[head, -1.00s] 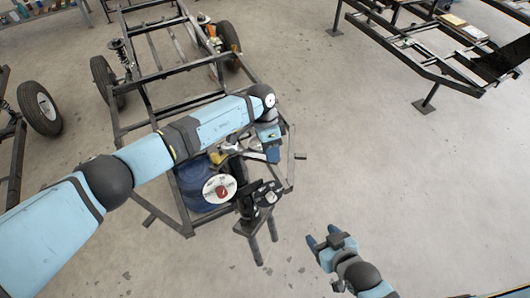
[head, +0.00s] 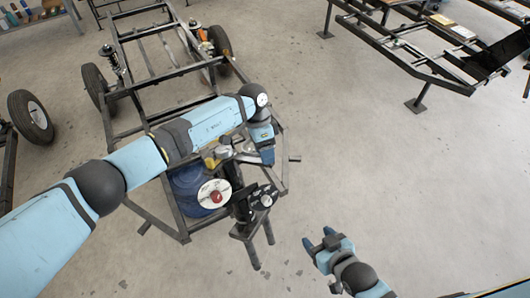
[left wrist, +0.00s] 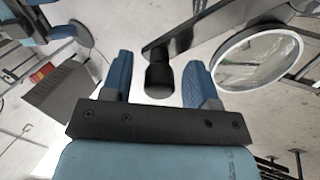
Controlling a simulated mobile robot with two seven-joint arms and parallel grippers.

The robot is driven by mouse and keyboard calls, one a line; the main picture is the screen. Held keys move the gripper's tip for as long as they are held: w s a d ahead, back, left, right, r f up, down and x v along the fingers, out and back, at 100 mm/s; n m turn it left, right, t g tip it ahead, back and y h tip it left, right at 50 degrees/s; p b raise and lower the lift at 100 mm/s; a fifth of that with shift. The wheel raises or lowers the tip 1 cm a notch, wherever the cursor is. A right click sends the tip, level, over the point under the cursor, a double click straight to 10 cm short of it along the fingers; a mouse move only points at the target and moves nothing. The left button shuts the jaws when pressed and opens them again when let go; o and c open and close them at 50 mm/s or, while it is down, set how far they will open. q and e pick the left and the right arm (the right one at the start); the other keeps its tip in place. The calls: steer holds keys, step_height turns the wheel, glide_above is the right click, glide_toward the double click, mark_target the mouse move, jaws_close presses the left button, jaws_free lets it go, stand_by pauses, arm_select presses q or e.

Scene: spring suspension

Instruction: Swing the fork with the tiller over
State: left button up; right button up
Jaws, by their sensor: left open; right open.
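A dark metal bar with a black round grip (left wrist: 159,80), which looks like the tiller, shows in the left wrist view. The grip lies between the spread blue fingers of my left gripper (left wrist: 155,78), with gaps on both sides. In the head view my left gripper (head: 264,157) is over the right side of the frame's front end, and the tiller there is mostly hidden by the hand. A black assembly with two prongs (head: 244,212), perhaps the fork, stands at the frame's front. My right gripper (head: 324,241) is open and empty, right of the prongs.
A dark tube chassis (head: 150,78) with wheels (head: 95,88) extends behind. A blue round object (head: 188,187) and a white disc with a red centre (head: 215,196) sit left of the assembly. Another frame (head: 430,62) stands back right. The right floor is clear.

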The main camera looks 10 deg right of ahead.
arm_select(q)
steer(key=b+v, duration=0.2)
steer(key=v, duration=1.1)
steer(key=shift+s+f, duration=0.1)
steer(key=s+d+m+g+h+p, duration=0.1)
steer(key=s+d+m+h, duration=0.1)
steer(key=s+d+h, duration=0.35)
steer(key=s+d+m+h, duration=0.25)
steer(key=s+h, duration=0.45)
steer(key=h, duration=0.4)
steer(key=a+f+n+t+y+p, duration=0.1)
steer(key=a+f+n+t+y, duration=0.25)
steer(key=a+n+t, duration=0.65)
steer(key=a+f+n+t+y, duration=0.3)
steer(key=a+f+n+t, duration=0.2)
steer(key=a+n+t, duration=0.5)
steer(key=s+a+f+m+g+y, duration=0.2)
steer(key=s+a+f+y, duration=0.6)
steer(key=s+a+f, duration=0.4)
steer(key=s+a+g, duration=0.1)
steer(key=s+a, duration=0.3)
steer(key=s, duration=0.1)
steer(key=shift+g+p, duration=0.3)
steer(key=shift+p, duration=0.05)
